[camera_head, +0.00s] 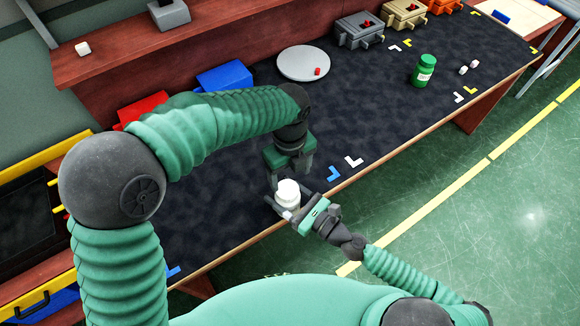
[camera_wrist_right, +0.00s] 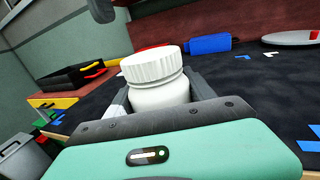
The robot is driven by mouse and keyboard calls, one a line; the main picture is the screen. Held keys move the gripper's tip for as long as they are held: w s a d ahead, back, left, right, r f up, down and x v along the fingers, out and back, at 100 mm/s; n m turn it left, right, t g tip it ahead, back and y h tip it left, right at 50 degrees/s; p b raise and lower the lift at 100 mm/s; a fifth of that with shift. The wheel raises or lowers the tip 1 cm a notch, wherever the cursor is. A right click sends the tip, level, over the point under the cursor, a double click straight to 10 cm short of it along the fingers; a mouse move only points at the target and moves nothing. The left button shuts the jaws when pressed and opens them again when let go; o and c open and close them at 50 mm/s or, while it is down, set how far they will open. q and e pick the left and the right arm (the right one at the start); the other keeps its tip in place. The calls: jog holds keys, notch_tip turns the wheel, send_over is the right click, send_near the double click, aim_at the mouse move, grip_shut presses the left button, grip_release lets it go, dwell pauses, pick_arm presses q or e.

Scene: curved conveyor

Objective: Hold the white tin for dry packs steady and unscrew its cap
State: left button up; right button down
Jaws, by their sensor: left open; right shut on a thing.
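The white tin (camera_head: 287,193) is upright near the front edge of the dark table, between my two grippers. In the right wrist view the tin (camera_wrist_right: 160,97) stands between the fingers, with its ribbed white cap (camera_wrist_right: 151,67) on top. My right gripper (camera_head: 285,206) is shut on the tin's body from the front right. My left gripper (camera_head: 289,176) points down from above, just behind and over the tin. It is open, and its fingers look apart from the cap. The tin's lower part is hidden by the right gripper.
A green jar (camera_head: 423,71) and small white pieces (camera_head: 469,67) stand at the right. A grey round plate (camera_head: 303,63) with a small red piece lies at the back. Blue (camera_head: 224,77) and red bins are behind my left arm. Dark tabletop (camera_head: 365,105) is clear in the middle.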

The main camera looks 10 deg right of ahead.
aim_at(290, 186)
pick_arm(q)
notch_tip(290, 186, down, 5)
jog(key=shift+d+f, duration=0.1)
jog(key=shift+f, duration=0.1)
jog(key=shift+d+r, duration=0.1)
jog(key=shift+d, duration=0.05)
jog(key=c, duration=1.5)
jog(key=n, duration=0.5)
jog(key=shift+w, duration=0.1)
jog(key=shift+o, duration=0.2)
jog(key=n, duration=0.3)
jog(key=shift+r+n, duration=0.1)
jog(key=shift+n, duration=0.2)
jog(key=n, duration=1.1)
jog(key=shift+w+a, duration=0.1)
jog(key=shift+a, duration=0.1)
